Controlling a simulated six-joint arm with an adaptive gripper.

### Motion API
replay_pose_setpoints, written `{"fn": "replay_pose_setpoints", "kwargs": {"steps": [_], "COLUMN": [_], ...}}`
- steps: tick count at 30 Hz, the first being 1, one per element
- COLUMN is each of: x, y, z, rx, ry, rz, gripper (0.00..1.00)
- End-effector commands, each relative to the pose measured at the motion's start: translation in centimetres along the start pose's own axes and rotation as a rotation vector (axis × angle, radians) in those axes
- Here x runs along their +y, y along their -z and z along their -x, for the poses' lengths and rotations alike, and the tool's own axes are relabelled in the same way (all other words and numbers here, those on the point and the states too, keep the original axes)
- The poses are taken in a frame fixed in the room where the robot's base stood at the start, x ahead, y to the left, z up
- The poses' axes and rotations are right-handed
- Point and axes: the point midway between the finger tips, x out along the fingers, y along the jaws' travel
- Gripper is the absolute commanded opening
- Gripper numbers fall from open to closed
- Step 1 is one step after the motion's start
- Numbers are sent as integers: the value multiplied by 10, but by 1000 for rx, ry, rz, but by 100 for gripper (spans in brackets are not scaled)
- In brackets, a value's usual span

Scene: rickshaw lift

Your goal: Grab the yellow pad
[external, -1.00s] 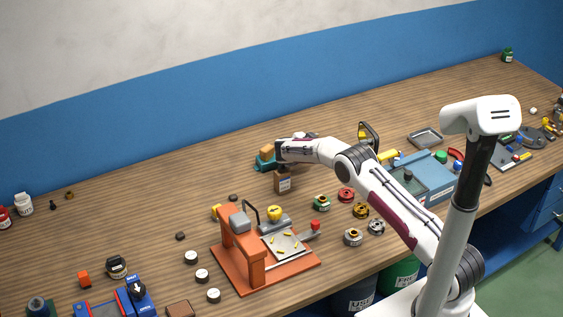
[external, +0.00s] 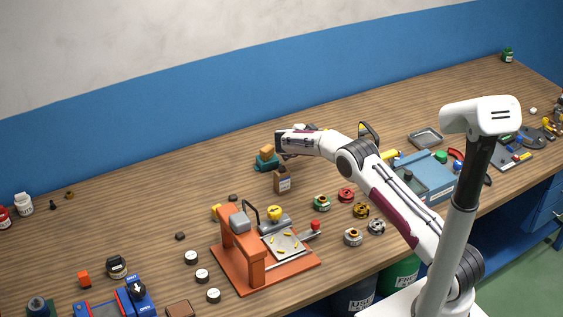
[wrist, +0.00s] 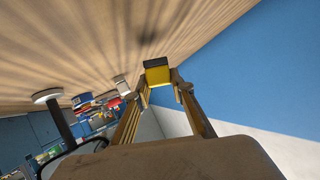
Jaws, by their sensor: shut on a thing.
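The yellow pad (wrist: 157,75), with a dark top side, sits between the two fingertips of my gripper (wrist: 159,84) in the wrist view. The fingers press on it from both sides, so my gripper is shut on it. In the external view my gripper is mostly hidden by the end of my arm, above the back of the workbench, and the pad cannot be made out there.
A teal object with an orange-brown block (external: 266,153) and a brown box with a pale label (external: 283,180) stand close to my arm's end. An orange press-like fixture (external: 258,265) is in front. The wooden bench (external: 140,215) has free room at left.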

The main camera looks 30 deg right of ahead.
Motion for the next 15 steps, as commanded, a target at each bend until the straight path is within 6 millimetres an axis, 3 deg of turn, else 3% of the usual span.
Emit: {"fn": "replay_pose_setpoints", "kwargs": {"steps": [9, 15], "x": [-12, -16], "y": [41, 54], "z": [21, 28], "rx": [1, 0], "ry": [2, 1], "rz": [-3, -2], "gripper": [2, 2]}}
